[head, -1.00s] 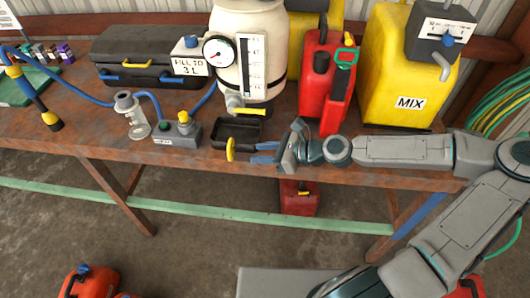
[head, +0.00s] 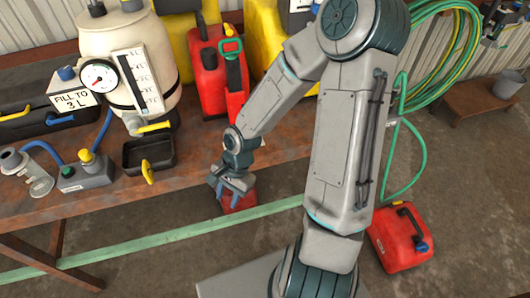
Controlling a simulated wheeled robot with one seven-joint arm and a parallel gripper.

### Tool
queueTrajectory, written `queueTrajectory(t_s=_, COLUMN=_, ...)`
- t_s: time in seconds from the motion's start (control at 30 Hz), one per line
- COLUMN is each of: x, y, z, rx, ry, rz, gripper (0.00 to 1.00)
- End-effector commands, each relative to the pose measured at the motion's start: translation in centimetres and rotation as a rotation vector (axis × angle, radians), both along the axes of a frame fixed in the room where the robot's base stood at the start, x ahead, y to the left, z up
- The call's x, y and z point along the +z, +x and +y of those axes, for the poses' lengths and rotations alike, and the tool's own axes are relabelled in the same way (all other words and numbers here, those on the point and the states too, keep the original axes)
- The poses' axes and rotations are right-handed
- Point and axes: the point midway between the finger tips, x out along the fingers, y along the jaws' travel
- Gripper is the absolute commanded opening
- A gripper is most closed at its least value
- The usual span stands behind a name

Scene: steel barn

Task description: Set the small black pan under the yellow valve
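The small black pan (head: 160,152) sits upright on the rusty workbench (head: 190,155), with its yellow handle (head: 147,171) toward the front edge. The yellow valve (head: 154,127) is at the foot of the cream tank (head: 110,45), just behind and above the pan's back rim. I cannot tell whether its outlet is directly over the pan. My gripper (head: 217,188) is off the bench's front edge, right of the pan and apart from it. It points down, its blue fingers look apart, and it holds nothing visible.
A red can (head: 208,75) stands behind right. Another red can (head: 240,203) is beyond my gripper, below the bench. A red can (head: 400,238) is on the floor.

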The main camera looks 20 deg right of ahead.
Motion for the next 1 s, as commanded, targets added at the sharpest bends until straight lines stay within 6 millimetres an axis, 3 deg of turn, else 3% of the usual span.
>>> queueTrajectory(t_s=0.2, x=3.7, y=-0.4, z=-4.3, rx=0.234, ry=-0.209, rz=-0.081, gripper=0.34)
queueTrajectory(t_s=0.4, x=8.9, y=-1.0, z=-6.7, rx=0.419, ry=-0.336, rz=-0.157, gripper=0.34)
queueTrajectory(t_s=0.8, x=19.8, y=-4.9, z=-8.2, rx=0.742, ry=-0.411, rz=-0.369, gripper=0.34)
queueTrajectory(t_s=1.0, x=22.7, y=-7.0, z=-8.1, rx=0.853, ry=-0.388, rz=-0.464, gripper=0.34)
